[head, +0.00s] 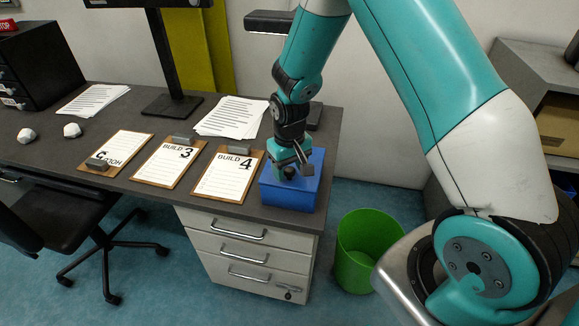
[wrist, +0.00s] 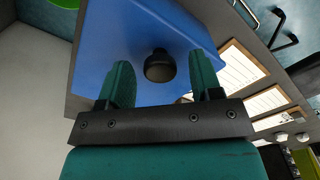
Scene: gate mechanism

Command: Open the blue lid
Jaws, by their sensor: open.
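A blue box with a blue lid (head: 313,184) stands at the right front corner of the dark desk. In the wrist view the blue lid (wrist: 125,40) fills the upper middle, with a round black knob (wrist: 159,66) on it. My gripper (head: 292,168) is over the lid, pointing down at it. In the wrist view my gripper (wrist: 160,80) is open, with one finger on each side of the knob and visible gaps between. The lid appears closed on the box. In the head view my gripper mostly hides the knob.
Clipboards (head: 228,172) lie on the desk (head: 70,160) left of the box. Papers (head: 231,117) and a monitor stand (head: 172,104) are behind. A drawer unit (head: 245,250) is below, a green bin (head: 366,250) on the floor at right, and a chair (head: 60,205) at left.

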